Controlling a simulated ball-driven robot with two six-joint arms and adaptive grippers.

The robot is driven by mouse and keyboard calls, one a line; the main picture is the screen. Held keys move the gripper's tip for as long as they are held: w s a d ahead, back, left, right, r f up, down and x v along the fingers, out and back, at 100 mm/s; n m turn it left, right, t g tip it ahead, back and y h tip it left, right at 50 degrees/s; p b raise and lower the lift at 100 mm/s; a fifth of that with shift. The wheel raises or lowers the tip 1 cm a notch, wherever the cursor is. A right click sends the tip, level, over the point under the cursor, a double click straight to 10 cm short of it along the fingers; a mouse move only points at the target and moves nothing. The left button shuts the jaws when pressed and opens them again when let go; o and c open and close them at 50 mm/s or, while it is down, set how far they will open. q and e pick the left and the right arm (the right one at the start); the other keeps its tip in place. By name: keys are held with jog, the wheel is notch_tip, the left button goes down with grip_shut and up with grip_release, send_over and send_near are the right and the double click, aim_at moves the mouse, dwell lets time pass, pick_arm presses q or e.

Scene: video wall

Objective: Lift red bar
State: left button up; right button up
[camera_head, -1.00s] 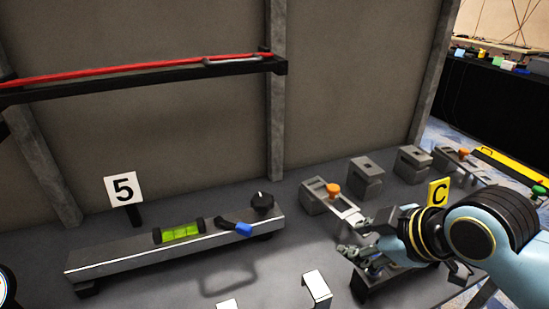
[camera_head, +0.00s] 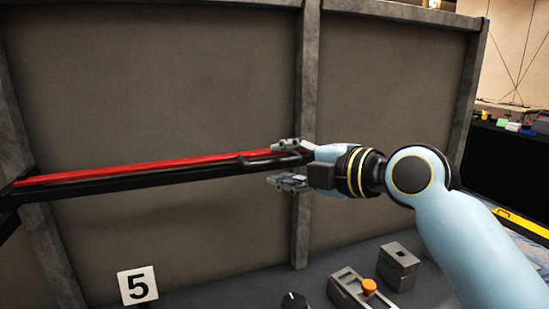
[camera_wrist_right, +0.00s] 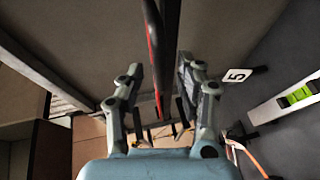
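The long red bar (camera_head: 150,170) runs nearly level across the grey panel, along a black rail (camera_head: 120,185). A dark handle (camera_head: 262,162) shows near its right end. My right gripper (camera_head: 287,164) is open at this right end, one finger above the bar and one below. In the right wrist view the red bar (camera_wrist_right: 154,62) passes between the spread fingers of the gripper (camera_wrist_right: 160,75), with a visible gap on each side. Contact cannot be told. My left gripper is not in view.
Grey upright posts (camera_head: 308,120) frame the panel. Below are a white sign "5" (camera_head: 137,285), a black knob (camera_head: 294,302), and a grey block with an orange knob (camera_head: 369,287). A green level (camera_wrist_right: 300,95) shows in the right wrist view.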

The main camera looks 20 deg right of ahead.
jog(key=shift+x, duration=1.25)
jog(key=shift+c, duration=0.8)
jog(key=c, duration=0.5)
grip_shut()
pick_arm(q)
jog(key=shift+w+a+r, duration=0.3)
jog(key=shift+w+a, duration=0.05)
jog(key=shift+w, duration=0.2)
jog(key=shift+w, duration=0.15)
